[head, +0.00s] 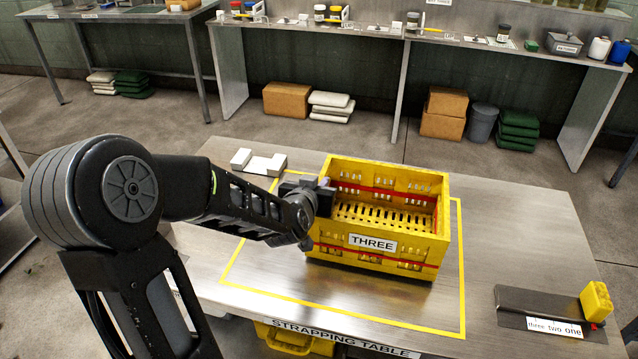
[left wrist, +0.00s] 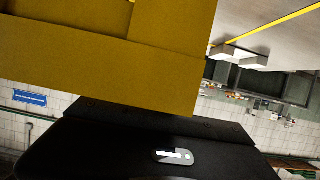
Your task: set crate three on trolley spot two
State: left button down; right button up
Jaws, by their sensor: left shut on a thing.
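Crate three (head: 415,255) is a yellow slatted crate with a red band and a "THREE" label. It sits on the strapping table (head: 530,230), within a yellow taped outline, and looks empty. My left gripper (head: 325,192) is at the crate's left side and shut on its wall. In the left wrist view the crate's yellow wall (left wrist: 100,75) fills the upper left, close to the gripper. My right gripper is not in view. No trolley can be made out.
White blocks (head: 258,163) lie on the table behind the crate. A dark plate with a "three two one" label (head: 553,327) and a yellow block (head: 596,302) are at the right front. Benches (head: 450,40) with jars, boxes and sacks stand behind, across open floor.

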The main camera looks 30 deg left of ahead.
pick_arm(q)
jog(key=shift+f, duration=0.15)
jog(key=c, duration=1.5)
grip_release()
